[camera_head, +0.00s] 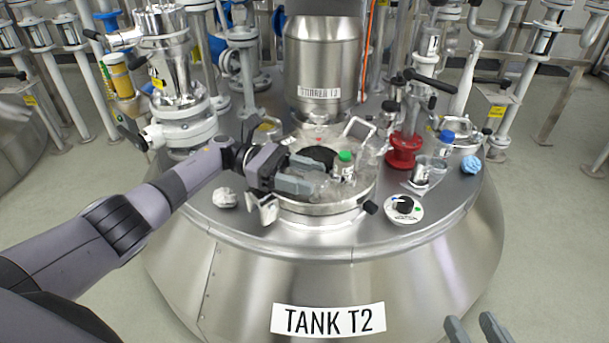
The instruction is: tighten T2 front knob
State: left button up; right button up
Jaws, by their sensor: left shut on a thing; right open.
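The tank T2 (250,285) stands in front of me, with a round steel hatch (325,208) on its top. A black knob (370,207) sticks out at the hatch's front right edge. My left gripper (308,177) is over the hatch, left of this knob and apart from it. Its jaws are shut on a clear object (326,190) that is hard to make out. My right gripper (472,324) shows only its fingertips at the bottom edge. It is open and empty, low and to the right of the knob.
A green-capped bottle (345,168) stands by the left gripper. A round dial (404,208) lies right of the knob. A metal cup (421,172), a blue-capped bottle (445,143), a blue crumpled wad (471,164) and a white one (225,198) are on the tank top. A red flange (404,150) stands behind.

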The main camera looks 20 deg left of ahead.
pick_arm(q)
jog(key=shift+r, duration=0.2)
jog(key=o, duration=1.1)
jog(key=shift+c, duration=0.2)
jog(key=shift+f, duration=0.1)
jog(key=shift+a, duration=0.1)
